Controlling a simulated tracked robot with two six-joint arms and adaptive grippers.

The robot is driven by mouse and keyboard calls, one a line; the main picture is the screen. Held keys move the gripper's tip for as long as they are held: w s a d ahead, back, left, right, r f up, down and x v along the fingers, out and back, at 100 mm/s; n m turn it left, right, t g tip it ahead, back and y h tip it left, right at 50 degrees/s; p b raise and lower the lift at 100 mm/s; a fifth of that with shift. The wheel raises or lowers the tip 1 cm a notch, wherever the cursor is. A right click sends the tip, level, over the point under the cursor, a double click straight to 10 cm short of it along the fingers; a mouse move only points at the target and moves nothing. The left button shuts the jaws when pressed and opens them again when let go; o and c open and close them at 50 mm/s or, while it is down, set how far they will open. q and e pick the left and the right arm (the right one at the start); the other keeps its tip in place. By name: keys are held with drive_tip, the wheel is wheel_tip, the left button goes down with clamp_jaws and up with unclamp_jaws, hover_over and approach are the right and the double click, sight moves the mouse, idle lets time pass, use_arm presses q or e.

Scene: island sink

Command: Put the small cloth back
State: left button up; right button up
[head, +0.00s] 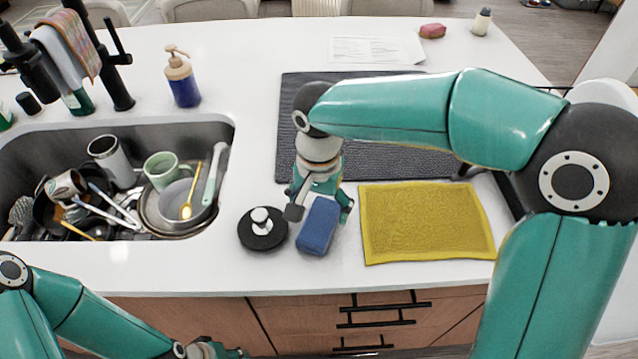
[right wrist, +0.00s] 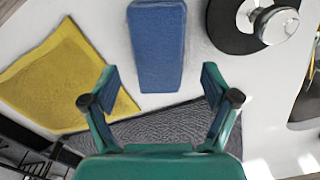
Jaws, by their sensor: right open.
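A yellow cloth (head: 430,222) lies flat on the white counter, right of my right gripper; its edge shows in the right wrist view (right wrist: 50,80). A light cloth (head: 60,58) and a patterned orange-pink cloth (head: 72,35) hang over the black faucet. My right gripper (head: 320,207) is open above the counter at a blue sponge (head: 319,226). In the right wrist view, the sponge (right wrist: 157,45) lies ahead of the spread, empty fingers (right wrist: 160,88). My left gripper (head: 218,350) shows only in part at the bottom edge; its fingers are unclear.
A black round lid-like piece with a pale knob (head: 263,230) sits left of the sponge. The sink (head: 225,130) holds dishes. A dark ribbed mat (head: 400,140) lies behind the yellow cloth. A soap bottle (head: 183,85) stands behind the sink.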

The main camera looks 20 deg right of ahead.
sight(319, 219)
wheel_tip(319, 219, up, 7)
drive_tip(key=shift+r, duration=0.2)
idle(0.5)
